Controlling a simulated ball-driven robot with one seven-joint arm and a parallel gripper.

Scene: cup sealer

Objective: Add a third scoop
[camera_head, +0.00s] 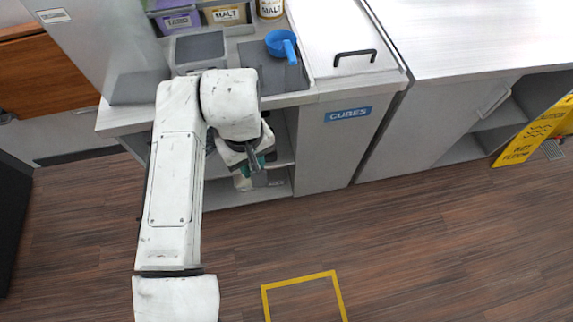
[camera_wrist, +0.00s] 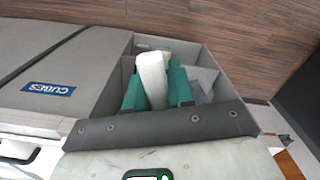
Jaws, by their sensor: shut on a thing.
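A blue scoop (camera_head: 281,44) lies on the counter at the upper middle of the head view, its handle toward the front edge. My gripper (camera_head: 254,164) is below and in front of the counter, beside the open shelves, well apart from the scoop. In the wrist view its teal fingers are shut on a pale, elongated thing (camera_wrist: 152,78); I cannot tell what it is. My gripper is partly hidden by its own wrist in the head view. No cup that I can make out shows.
A lidded bin (camera_head: 338,42) with a dark handle is right of the scoop, above the CUBES label (camera_head: 347,114). A yellow wet-floor sign (camera_head: 532,131) stands right. The floor in front is clear.

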